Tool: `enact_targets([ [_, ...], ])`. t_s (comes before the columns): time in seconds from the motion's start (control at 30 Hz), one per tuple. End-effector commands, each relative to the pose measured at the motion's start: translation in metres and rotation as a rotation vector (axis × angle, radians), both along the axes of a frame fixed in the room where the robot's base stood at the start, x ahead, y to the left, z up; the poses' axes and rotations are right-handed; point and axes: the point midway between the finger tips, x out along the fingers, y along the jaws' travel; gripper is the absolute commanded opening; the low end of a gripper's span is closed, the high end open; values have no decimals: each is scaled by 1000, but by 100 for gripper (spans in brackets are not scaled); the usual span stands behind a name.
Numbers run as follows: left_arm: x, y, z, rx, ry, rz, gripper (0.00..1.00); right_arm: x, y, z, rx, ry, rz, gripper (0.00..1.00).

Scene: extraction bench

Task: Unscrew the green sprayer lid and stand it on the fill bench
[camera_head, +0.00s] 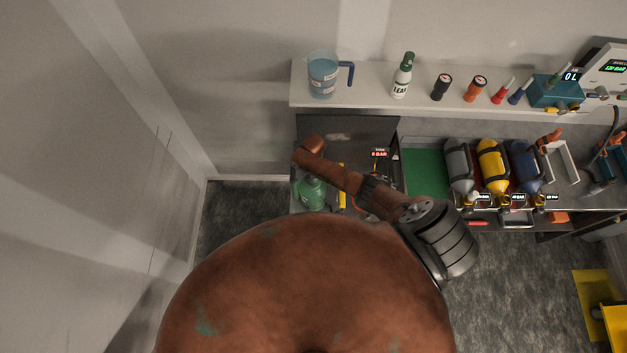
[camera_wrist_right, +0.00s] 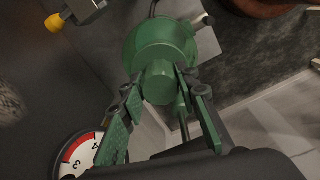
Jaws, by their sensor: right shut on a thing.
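The green sprayer (camera_head: 312,193) stands at the left end of the bench in the head view, partly covered by my brown arm. In the right wrist view its rounded green top (camera_wrist_right: 165,38) is ahead of my right gripper (camera_wrist_right: 160,88). That gripper's two green-padded fingers are shut on the green lid (camera_wrist_right: 159,82), a short round knob between the fingertips. The lid appears lined up with the round green top; whether the two are joined is unclear. In the head view the right gripper is hidden. My left gripper is in neither view.
A white shelf (camera_head: 435,112) behind carries a blue jug (camera_head: 322,77), a leak spray bottle (camera_head: 402,76) and several small tools. To the right are a green mat (camera_head: 428,170) and grey, yellow and blue cylinders (camera_head: 493,168). A round dial (camera_wrist_right: 80,153) lies close by the left finger.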

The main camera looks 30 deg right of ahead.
Motion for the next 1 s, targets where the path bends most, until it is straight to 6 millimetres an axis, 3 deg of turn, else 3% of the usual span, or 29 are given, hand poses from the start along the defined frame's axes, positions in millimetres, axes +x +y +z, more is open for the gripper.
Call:
enact_targets([
  [0.23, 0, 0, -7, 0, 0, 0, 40, 1, 1, -1, 1, -1, 314, 0],
  [1.0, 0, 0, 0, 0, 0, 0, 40, 0, 0, 32, 1, -1, 297, 0],
])
